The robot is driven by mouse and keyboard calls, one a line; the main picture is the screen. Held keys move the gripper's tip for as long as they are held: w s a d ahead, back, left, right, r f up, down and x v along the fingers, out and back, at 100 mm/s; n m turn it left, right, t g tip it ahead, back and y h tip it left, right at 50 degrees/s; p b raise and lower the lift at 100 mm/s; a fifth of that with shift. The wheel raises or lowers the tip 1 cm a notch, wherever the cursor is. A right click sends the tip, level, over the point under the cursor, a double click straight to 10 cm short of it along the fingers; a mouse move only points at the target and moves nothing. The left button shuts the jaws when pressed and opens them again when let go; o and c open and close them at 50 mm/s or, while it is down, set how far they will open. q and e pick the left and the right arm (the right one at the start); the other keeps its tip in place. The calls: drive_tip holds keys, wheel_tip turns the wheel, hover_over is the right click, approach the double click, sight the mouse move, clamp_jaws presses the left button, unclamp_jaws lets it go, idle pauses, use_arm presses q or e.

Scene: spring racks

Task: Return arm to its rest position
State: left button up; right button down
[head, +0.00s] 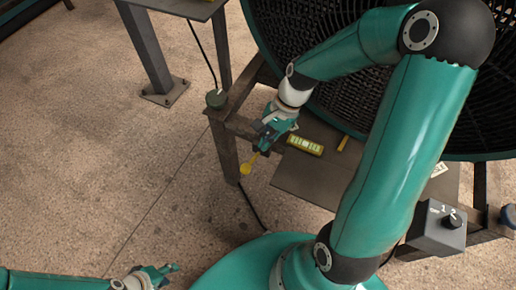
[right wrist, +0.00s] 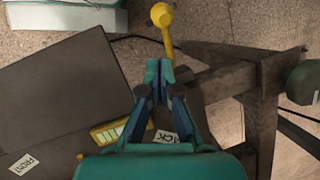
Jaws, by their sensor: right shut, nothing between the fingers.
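My right arm crosses the head view from the bottom and bends over to the left. Its gripper (head: 262,145) is shut and empty, above the left end of the rack's bench. The closed fingertips also show in the right wrist view (right wrist: 159,68). A yellow lever with a round knob (head: 246,168) shows just past the fingertips. It also appears in the right wrist view (right wrist: 163,22); whether the fingers touch it I cannot tell. My left gripper (head: 170,274) is low at the bottom left of the head view, over the floor, too small to judge its opening.
A large dark round mesh drum (head: 300,50) stands behind the bench plate (head: 300,178). A yellow level-like piece (head: 305,144) lies on the plate. A grey control box (head: 437,228) with a knob is at right.

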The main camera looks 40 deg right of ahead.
drive_tip(key=p+v, duration=0.1)
drive_tip(key=v, duration=0.5)
drive_tip(key=shift+a+r, duration=0.25)
drive_tip(key=shift+r, duration=0.2)
drive_tip(key=s+a+f+n+g, duration=0.2)
drive_tip(key=s+a+f+n, duration=0.3)
drive_tip(key=a+f, duration=0.6)
drive_tip(key=s+a+f+n+g, duration=0.2)
drive_tip(key=s+a+f+n, duration=0.5)
drive_tip(key=f, duration=0.6)
drive_tip(key=w+f+n+t, duration=0.1)
drive_tip(key=w+n+t, duration=0.1)
drive_tip(key=w+t, duration=0.35)
wheel_tip(320, 180, up, 13)
drive_tip(key=w+g+p, duration=0.1)
drive_tip(key=g+p, duration=0.1)
drive_tip(key=p, duration=1.1)
drive_tip(key=shift+w+a+r+p, duration=0.15)
drive_tip(key=shift+a+r+p, duration=0.05)
drive_tip(key=shift+a+p, duration=0.2)
